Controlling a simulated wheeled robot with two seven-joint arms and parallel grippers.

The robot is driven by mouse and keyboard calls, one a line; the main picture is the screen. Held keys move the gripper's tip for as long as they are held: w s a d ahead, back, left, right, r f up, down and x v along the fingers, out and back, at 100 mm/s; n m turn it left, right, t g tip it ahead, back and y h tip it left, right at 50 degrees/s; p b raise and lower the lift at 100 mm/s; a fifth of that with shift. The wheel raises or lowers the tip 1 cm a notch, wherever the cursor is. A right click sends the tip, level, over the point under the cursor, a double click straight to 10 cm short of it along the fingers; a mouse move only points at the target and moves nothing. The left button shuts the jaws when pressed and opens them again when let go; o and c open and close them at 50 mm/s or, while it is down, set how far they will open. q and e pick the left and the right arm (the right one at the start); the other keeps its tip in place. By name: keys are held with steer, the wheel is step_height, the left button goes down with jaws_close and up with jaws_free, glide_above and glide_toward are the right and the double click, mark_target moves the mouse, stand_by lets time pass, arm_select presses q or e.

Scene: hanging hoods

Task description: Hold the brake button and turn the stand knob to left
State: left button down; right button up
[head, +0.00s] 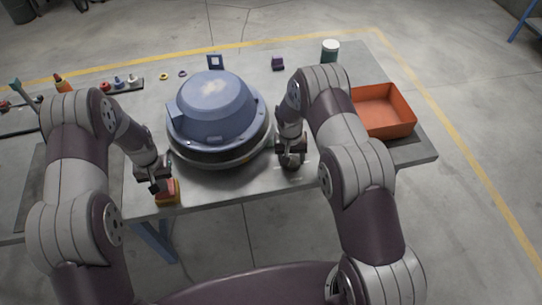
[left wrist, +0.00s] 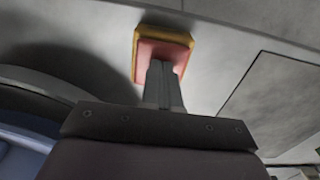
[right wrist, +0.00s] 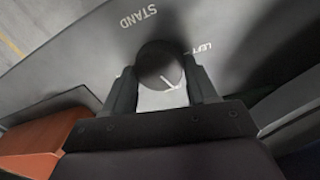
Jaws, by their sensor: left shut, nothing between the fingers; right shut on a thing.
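The brake button, a red pad on a yellow base (head: 174,196), sits at the table's front edge. My left gripper (head: 156,187) is shut and empty, with its tips over the button. In the left wrist view the closed fingertips (left wrist: 160,70) overlap the red pad (left wrist: 171,51); whether they press it is hard to tell. The dark round stand knob (right wrist: 159,63) shows in the right wrist view between the fingers of my right gripper (right wrist: 160,77), which is shut on it. A white pointer line shows on the knob. "STAND" and "LEFT" are printed beside it.
A blue hood (head: 213,105) on a round grey base stands between my arms. An orange tray (head: 384,112) lies at the right, with a white and green jar (head: 330,51) behind it. Small coloured parts lie along the back left of the table (head: 225,190).

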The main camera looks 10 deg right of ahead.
steer(key=n, duration=0.7)
steer(key=shift+s+t, duration=0.1)
steer(key=shift+t, duration=0.2)
steer(key=n, duration=0.6)
steer(key=shift+s+a+n, duration=0.1)
steer(key=shift+n, duration=0.2)
arm_select(q)
steer(key=shift+d, duration=0.1)
arm_select(e)
steer(key=o, duration=1.1)
steer(key=shift+c, duration=0.2)
arm_select(q)
steer(key=shift+f, duration=0.1)
arm_select(e)
step_height(320, 180, up, 12)
steer(key=s, duration=0.1)
steer(key=shift+a, duration=0.25)
